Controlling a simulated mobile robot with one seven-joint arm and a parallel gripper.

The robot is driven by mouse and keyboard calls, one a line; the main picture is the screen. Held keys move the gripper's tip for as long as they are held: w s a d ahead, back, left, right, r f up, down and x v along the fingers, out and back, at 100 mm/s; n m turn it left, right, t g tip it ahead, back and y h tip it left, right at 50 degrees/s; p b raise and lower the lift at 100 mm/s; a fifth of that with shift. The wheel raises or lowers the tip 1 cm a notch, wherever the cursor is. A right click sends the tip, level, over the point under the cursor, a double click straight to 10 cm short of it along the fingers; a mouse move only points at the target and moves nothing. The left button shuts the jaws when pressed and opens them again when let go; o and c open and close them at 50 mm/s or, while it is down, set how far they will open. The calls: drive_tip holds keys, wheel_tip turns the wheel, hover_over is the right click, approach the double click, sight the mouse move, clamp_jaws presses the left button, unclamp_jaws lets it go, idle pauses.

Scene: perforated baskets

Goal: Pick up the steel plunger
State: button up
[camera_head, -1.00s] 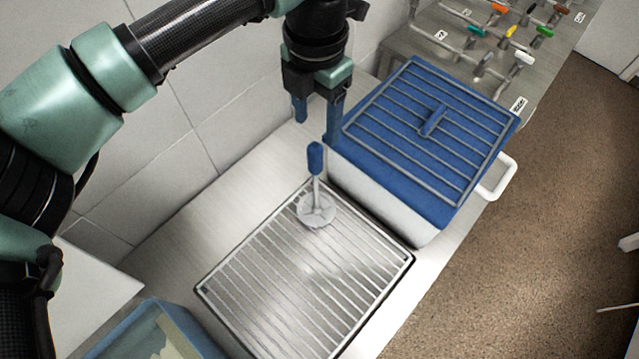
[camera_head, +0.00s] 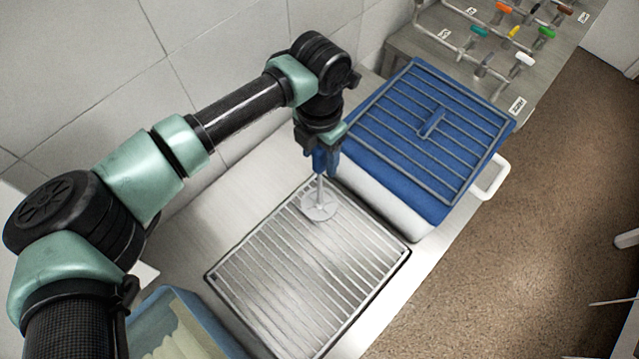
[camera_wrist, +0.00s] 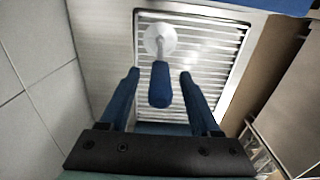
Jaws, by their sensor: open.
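The steel plunger (camera_head: 320,205) stands upright on the slatted metal rack, its round perforated disc down and its handle up. In the wrist view its blue handle (camera_wrist: 160,86) lies between my two blue fingers, with a gap on each side, and its pale disc shows beyond. My gripper (camera_head: 322,160) points down over the plunger, and the fingers hide most of the handle in the head view. In the wrist view my gripper (camera_wrist: 159,75) is open around the handle and does not appear to touch it.
The slatted rack (camera_head: 262,300) lies on a steel counter. A blue-lidded box (camera_head: 390,172) with a white handle stands close on the right. A blue-rimmed container (camera_head: 215,325) is at the lower left. A tiled wall (camera_head: 90,70) is behind. Coloured taps (camera_head: 512,32) stand at the upper right.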

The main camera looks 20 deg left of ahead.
clamp_jaws()
drive_tip(key=shift+r, duration=0.1)
